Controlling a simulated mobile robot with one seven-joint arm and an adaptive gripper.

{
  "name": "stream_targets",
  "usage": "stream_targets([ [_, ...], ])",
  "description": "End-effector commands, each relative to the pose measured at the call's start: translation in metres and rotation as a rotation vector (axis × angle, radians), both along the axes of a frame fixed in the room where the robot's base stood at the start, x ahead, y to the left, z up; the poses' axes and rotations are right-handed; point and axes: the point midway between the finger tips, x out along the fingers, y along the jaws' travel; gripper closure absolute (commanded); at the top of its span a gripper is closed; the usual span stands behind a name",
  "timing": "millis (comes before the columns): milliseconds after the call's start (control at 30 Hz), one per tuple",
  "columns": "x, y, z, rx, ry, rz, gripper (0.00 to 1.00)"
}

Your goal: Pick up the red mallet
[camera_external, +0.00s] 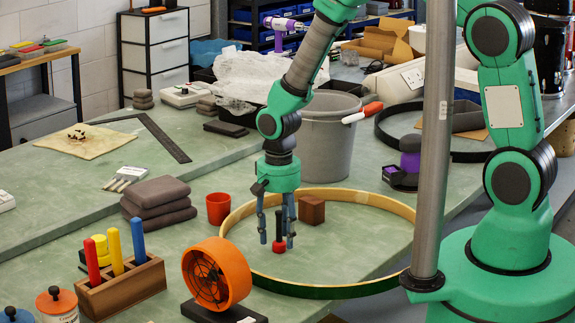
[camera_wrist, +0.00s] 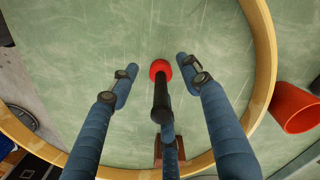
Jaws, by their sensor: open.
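The red mallet (camera_external: 278,245) stands upright on the green bench, red head down and black handle up, inside a wooden hoop (camera_external: 235,216). In the wrist view the mallet's red head (camera_wrist: 160,68) lies beyond its black handle, which points toward the camera. My gripper (camera_external: 277,235) points down over the mallet, its fingers spread around the handle. In the wrist view my gripper (camera_wrist: 157,64) is open, with two fingertips on either side of the head and a third finger below the handle. I cannot tell whether the third finger touches the handle.
The hoop rings the gripper. A brown block (camera_external: 312,210) stands inside it; a red cup (camera_external: 219,208) stands just outside. An orange fan (camera_external: 218,274) is at the front, a grey bin (camera_external: 325,140) behind. A wooden holder (camera_external: 120,289) and folded cloths (camera_external: 158,201) are left.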

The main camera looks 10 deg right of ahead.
Motion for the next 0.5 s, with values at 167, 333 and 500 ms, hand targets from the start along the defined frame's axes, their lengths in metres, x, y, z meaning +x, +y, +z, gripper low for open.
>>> stream_targets([
  [167,0.0,0.001,-0.016,0.001,-0.001,0.0,0.53],
  [333,0.0,0.0,-0.018,0.001,-0.001,0.0,0.53],
  [500,0.0,0.0,-0.017,0.001,-0.001,0.0,0.53],
])
